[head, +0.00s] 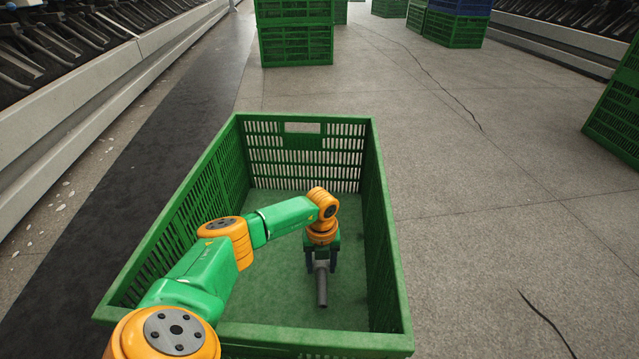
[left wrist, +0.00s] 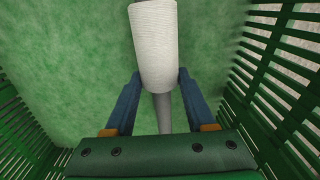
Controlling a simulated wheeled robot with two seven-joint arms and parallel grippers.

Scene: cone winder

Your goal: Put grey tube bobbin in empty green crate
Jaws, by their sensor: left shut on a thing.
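The grey tube bobbin (left wrist: 154,45) has pale yarn wound on one part and a bare grey tube end. In the head view its grey tube (head: 321,287) points toward the crate's near side. My left gripper (head: 321,264) is inside the green crate (head: 393,262), shut on the bobbin, with one blue finger on each side of it in the left wrist view (left wrist: 159,80). The crate holds nothing else that I can see. I cannot tell whether the bobbin touches the crate floor. My right gripper is not in view.
The crate's slatted walls stand close around my left arm, nearest on the right. More green crates (head: 296,40) stand behind, with a blue one (head: 460,6) stacked at the back right. Another green crate (head: 618,110) is at the right edge. Machine rows line both sides.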

